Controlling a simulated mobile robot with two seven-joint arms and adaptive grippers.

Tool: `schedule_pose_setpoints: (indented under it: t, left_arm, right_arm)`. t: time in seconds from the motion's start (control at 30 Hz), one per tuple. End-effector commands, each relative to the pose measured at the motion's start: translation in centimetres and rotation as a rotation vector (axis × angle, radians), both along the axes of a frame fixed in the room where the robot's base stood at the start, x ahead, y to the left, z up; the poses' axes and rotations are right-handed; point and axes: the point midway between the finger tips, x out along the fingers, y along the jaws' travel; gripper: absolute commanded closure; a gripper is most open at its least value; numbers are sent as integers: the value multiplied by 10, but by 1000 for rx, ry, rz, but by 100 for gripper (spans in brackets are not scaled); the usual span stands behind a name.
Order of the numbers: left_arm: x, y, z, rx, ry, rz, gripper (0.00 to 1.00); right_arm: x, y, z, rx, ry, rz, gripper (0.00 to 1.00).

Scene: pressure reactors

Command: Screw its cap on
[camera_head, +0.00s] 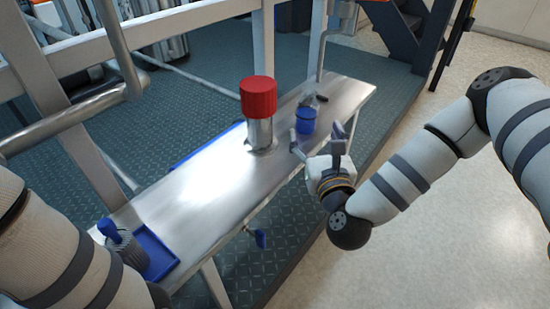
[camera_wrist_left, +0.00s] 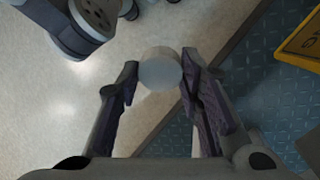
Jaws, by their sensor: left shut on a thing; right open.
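A steel cylinder (camera_head: 260,134) with a ribbed red cap (camera_head: 258,96) on top stands upright on the metal bench; I cannot tell how tightly the cap sits. A blue cylindrical piece (camera_head: 305,121) is farther right on the bench, with a clear piece (camera_head: 312,102) just behind or above it. My right gripper (camera_head: 318,138) is open and empty beside the blue piece, at the bench's front edge. My left gripper (camera_wrist_left: 160,68) is shut on a pale grey round thing (camera_wrist_left: 160,73), seen end-on in the left wrist view.
The metal bench (camera_head: 190,205) has bare room left of the cylinder. A blue tray (camera_head: 158,255) and a grey ribbed holder (camera_head: 130,252) are at its near left end. Rails (camera_head: 60,125) run behind it. Dark stairs (camera_head: 398,30) stand at the back right.

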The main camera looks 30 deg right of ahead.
Motion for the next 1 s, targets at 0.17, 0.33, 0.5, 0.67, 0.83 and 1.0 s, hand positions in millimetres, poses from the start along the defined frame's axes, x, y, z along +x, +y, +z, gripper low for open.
schedule_pose_setpoints:
  t: [0.17,0.33,0.5,0.67,0.83,1.0]
  left_arm:
    - [0,0,-1,0,0,0,77]
    - [0,0,-1,-1,1,0,77]
    - [0,0,-1,-1,1,0,77]
    - [0,0,-1,0,1,0,77]
    - [-1,0,-4,0,4,1,77]
    - [-1,0,-5,0,5,1,77]
  right_arm:
    - [31,-13,0,-2,-2,-2,30]
    - [44,-18,0,0,0,0,30]
    - [44,-18,-1,0,1,0,30]
    - [49,-21,-1,-2,0,-1,30]
    - [74,-34,-7,-3,-2,-1,30]
    - [90,-40,-7,-1,0,-1,30]
